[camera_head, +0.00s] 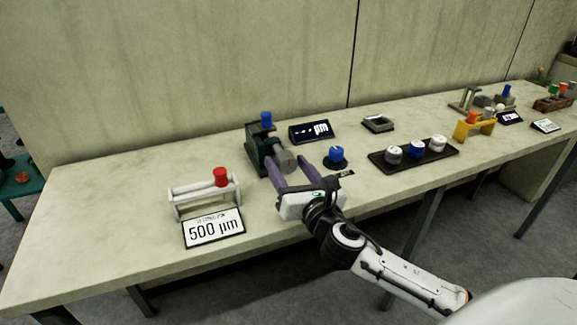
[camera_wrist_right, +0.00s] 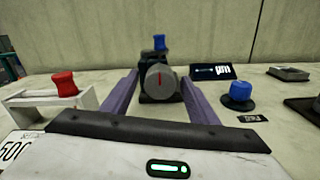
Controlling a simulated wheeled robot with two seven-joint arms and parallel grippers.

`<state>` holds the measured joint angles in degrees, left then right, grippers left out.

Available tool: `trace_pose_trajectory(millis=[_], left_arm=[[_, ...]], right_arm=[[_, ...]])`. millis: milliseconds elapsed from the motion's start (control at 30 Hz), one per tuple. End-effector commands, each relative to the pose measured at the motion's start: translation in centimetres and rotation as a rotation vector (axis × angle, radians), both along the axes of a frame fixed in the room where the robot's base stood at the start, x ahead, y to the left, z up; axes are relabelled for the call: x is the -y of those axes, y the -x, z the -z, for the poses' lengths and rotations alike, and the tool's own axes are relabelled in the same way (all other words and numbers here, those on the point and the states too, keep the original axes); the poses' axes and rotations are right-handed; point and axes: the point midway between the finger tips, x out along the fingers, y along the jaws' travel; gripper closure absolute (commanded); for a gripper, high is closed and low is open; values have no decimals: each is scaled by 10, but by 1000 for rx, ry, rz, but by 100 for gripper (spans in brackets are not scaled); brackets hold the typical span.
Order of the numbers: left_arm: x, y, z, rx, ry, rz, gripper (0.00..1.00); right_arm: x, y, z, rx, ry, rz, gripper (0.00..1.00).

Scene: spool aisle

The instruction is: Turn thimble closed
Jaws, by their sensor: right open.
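The thimble (camera_head: 287,161) is a grey round drum on the front of a dark micrometer stand (camera_head: 257,145) with a blue knob on top. In the right wrist view the thimble (camera_wrist_right: 160,81) faces me with a red mark near the top of its face. My right gripper (camera_head: 289,170) is open, with its purple fingers pointing at the thimble. In the wrist view the fingers (camera_wrist_right: 157,92) appear on either side of the thimble; I cannot tell whether they touch it. My left gripper is not in view.
A white rack with a red-topped piece (camera_head: 220,177) and a "500 µm" sign (camera_head: 214,228) stand at left. A µm display (camera_head: 316,130), blue knob on a black base (camera_head: 336,155) and black tray (camera_head: 376,160) are to the right. The front left table is clear.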

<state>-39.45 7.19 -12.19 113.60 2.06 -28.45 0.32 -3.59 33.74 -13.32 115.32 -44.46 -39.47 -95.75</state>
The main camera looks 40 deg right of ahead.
Motion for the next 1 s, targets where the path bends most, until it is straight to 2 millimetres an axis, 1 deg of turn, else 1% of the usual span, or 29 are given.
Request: trace_pose_trajectory(millis=[67, 300, 500, 667, 867, 1000], left_arm=[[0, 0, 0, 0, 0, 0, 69], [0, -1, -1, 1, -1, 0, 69], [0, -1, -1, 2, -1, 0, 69], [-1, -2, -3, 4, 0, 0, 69], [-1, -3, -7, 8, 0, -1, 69], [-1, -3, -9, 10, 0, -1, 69]], right_arm=[[0, 0, 0, 0, 0, 0, 46], [0, 0, 0, 0, -1, 0, 86], [0, 1, 0, 2, -11, 1, 87], [0, 1, 0, 13, -54, 1, 87], [-1, 1, -1, 42, -175, 1, 87], [-1, 0, -1, 70, -294, 1, 87]])
